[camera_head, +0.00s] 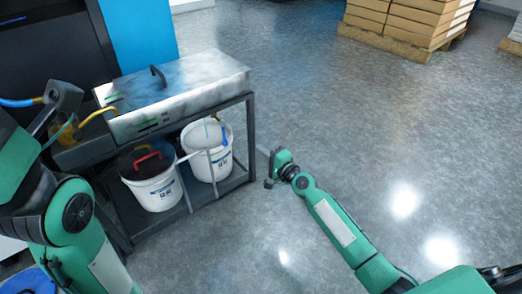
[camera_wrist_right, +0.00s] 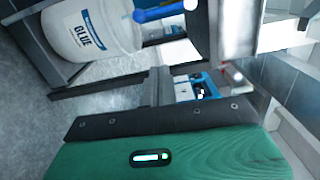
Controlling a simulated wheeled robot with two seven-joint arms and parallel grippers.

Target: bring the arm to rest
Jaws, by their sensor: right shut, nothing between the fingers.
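My right arm (camera_head: 335,220) reaches in from the lower right over the open floor. My right gripper (camera_head: 268,168) is at its end, just right of the cart; it is shut and empty. In the right wrist view the gripper's dark finger part (camera_wrist_right: 158,86) shows above the green housing (camera_wrist_right: 170,155). Parts of my left arm (camera_head: 78,210) fill the left edge of the head view. My left gripper does not show.
A dark cart (camera_head: 250,130) carries a metal box (camera_head: 180,95) with a handle. Two white buckets stand on its lower shelf: one with a red handle (camera_head: 155,190), one with blue inside (camera_head: 207,150). A glue bucket (camera_wrist_right: 85,30) shows in the wrist view. Stacked boxes (camera_head: 405,20) lie far back. Floor right is clear.

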